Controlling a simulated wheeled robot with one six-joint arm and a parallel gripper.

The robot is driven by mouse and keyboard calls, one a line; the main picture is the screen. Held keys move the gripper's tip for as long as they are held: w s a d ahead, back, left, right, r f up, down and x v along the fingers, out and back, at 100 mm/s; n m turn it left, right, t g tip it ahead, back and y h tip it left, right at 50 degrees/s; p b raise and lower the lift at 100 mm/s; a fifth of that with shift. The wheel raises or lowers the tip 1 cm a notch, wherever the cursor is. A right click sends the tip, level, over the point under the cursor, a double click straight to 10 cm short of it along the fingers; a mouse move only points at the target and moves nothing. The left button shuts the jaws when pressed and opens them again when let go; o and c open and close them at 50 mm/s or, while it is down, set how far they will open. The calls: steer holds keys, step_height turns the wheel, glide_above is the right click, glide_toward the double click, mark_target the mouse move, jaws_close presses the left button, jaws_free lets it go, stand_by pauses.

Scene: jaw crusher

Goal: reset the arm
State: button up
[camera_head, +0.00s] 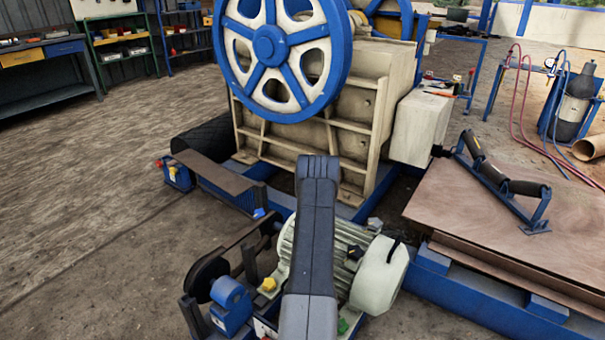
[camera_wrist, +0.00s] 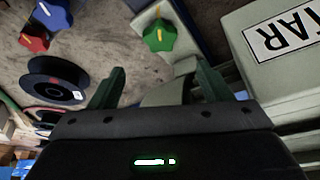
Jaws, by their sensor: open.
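My arm reaches forward over the motor (camera_head: 300,250) in the head view and hides part of it; my gripper is hidden there. In the wrist view my gripper (camera_wrist: 168,88) shows two dark green fingers spread apart. A pale rounded piece lies behind the gap between them, and I cannot tell whether they touch it. A green star knob (camera_wrist: 159,36) sits on a pale plate just beyond the fingers. A blue knob (camera_wrist: 52,14) and a red knob (camera_wrist: 34,40) are at the upper left. A pale box with a label (camera_wrist: 285,45) is at the right.
The jaw crusher (camera_head: 365,115) with its blue flywheel (camera_head: 270,45) stands behind the motor. A brown plate (camera_head: 500,215) carries a roller frame (camera_head: 500,180) at the right. A workbench (camera_head: 42,60) is at the upper left. The floor at the left is mostly clear.

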steer(key=b+x, duration=0.2)
steer(key=x, duration=0.9)
steer(key=shift+a, duration=0.1)
steer(key=shift+f, duration=0.25)
steer(key=shift+r+n+b, duration=0.1)
steer(key=shift+n+b, duration=0.2)
steer(key=shift+n, duration=0.3)
steer(key=shift+n+t+y+b, duration=0.5)
steer(key=shift+n+b, duration=0.35)
steer(key=shift+n, duration=0.15)
steer(key=shift+b, duration=0.3)
steer(key=shift+n+b, duration=0.5)
steer(key=shift+b, duration=0.1)
steer(key=shift+s+f+n+t+b, duration=0.1)
steer(key=shift+f+n+t+b, duration=0.3)
steer(key=shift+b, duration=0.8)
steer(key=n+y+b, duration=0.1)
steer(key=n+b, duration=0.1)
steer(key=b, duration=0.3)
steer(key=shift+r, duration=0.15)
